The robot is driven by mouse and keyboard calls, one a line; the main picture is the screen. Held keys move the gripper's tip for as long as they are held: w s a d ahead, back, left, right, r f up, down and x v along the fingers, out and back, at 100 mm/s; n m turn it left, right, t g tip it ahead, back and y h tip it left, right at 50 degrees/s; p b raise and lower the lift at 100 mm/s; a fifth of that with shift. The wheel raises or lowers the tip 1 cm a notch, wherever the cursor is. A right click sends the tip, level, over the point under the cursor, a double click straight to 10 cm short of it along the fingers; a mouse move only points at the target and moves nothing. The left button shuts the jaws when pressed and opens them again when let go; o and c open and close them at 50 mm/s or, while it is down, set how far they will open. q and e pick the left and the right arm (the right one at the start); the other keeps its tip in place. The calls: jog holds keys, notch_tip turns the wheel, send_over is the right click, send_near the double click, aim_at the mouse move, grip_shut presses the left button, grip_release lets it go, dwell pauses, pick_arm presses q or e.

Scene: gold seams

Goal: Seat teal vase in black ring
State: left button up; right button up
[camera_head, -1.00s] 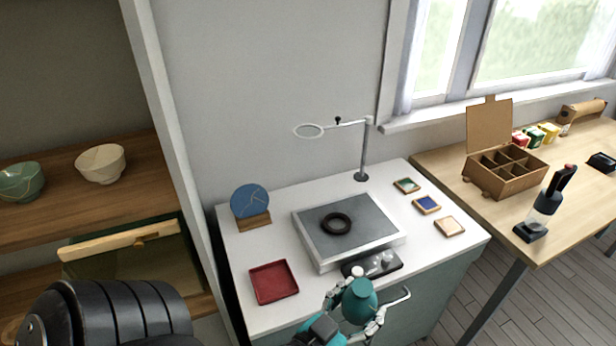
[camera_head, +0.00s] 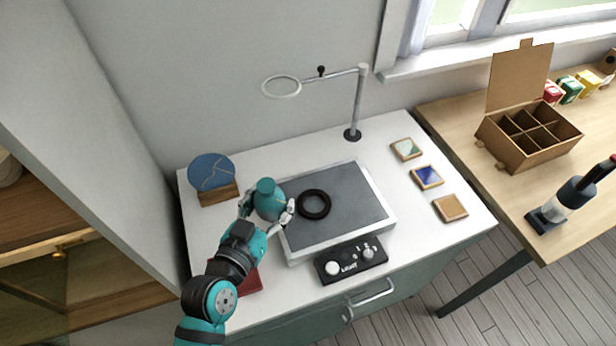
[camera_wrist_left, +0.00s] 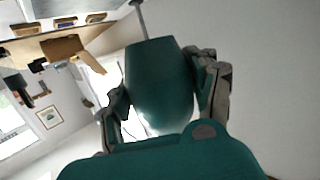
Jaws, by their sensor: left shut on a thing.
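In the head view the vase is at the left edge of the grey-topped platform, left of the black ring (camera_head: 314,204). The ring lies flat and empty on the platform's grey top (camera_head: 345,196). The vase (camera_wrist_left: 160,85) also fills the middle of the left wrist view between the fingers. The height of its base above the platform cannot be told. My right gripper is not in view.
A ring lamp (camera_head: 282,87) on a post stands behind the platform. A blue plate (camera_head: 211,172) on a wooden stand is at left. A red tray (camera_head: 247,282) is partly hidden by my arm. A knob panel (camera_head: 350,261) is in front; small framed tiles (camera_head: 427,177) lie right.

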pick_arm(q)
jog(key=shift+w+d+f+m+g+h+b, duration=0.15)
jog(key=shift+w+d+f+m+g+h, duration=0.85)
jog(key=shift+w+d+f, duration=0.55)
jog(key=shift+w+d+f+m+g+h+b, duration=0.15)
jog(key=shift+w+d+f+m+g+h, duration=0.8)
jog(key=shift+w+d+f+h, duration=0.55)
jog(key=shift+w+d+f+m+g+h+b, duration=0.15)
jog(key=shift+w+d+f+m+g+h, duration=0.65)
jog(key=shift+w+d+f+m, duration=0.75)
jog(key=shift+w+a+r+n, duration=0.15)
jog(key=shift+w+n, duration=0.15)
jog(key=shift+n, duration=0.2)
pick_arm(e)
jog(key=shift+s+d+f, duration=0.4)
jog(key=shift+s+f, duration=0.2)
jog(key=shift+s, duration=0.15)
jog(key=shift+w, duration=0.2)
pick_arm(q)
jog(key=shift+s+a+b, duration=0.2)
jog(key=shift+b, duration=0.2)
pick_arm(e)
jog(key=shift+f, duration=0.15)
pick_arm(q)
jog(key=shift+f+b, duration=1.3)
jog(key=shift+b, duration=0.15)
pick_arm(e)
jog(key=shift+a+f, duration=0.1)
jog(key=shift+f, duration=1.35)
